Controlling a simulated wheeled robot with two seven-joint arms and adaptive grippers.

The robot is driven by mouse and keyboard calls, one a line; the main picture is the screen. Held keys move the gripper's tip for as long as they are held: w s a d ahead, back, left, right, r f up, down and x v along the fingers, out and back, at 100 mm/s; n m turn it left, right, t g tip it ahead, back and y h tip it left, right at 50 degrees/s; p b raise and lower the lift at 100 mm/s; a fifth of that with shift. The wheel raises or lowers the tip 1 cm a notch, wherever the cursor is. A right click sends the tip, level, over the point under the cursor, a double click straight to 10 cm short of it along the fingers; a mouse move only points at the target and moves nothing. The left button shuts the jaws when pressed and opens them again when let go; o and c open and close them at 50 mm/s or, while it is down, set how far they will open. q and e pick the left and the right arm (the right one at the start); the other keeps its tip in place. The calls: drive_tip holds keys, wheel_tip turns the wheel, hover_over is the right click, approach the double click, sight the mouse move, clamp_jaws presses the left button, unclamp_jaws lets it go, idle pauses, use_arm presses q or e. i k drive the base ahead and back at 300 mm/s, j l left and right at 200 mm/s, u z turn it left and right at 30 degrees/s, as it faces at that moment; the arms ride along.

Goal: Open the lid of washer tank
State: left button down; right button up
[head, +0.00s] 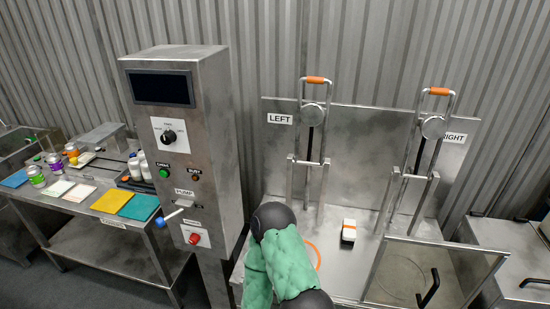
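At the right edge stands a steel box with a flat top (505,250) that looks shut and carries a black handle (535,282). Left of it is a framed clear panel (400,265) with another black handle (429,288). No label shows which of these is the washer tank's lid. One of my arms, green with black joints, rises at the bottom centre; I cannot tell which arm it is. Neither gripper shows.
A steel control cabinet (205,110) stands left of centre. A seamer station with two orange-topped levers (315,80) (439,91) is behind my arm. A table (110,250) with cans and coloured mats is at left.

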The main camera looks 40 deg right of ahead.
sight(524, 277)
drive_tip(key=z, duration=3.15)
drive_tip(key=i+l, duration=0.15)
drive_tip(key=i+l+u, duration=0.15)
drive_tip(key=l, duration=0.2)
drive_tip(key=i+l+u, duration=0.15)
drive_tip(key=l, duration=0.2)
drive_tip(key=i+l+u, duration=0.15)
drive_tip(key=l, duration=0.25)
drive_tip(key=i+l+u, duration=0.1)
drive_tip(key=l, duration=0.3)
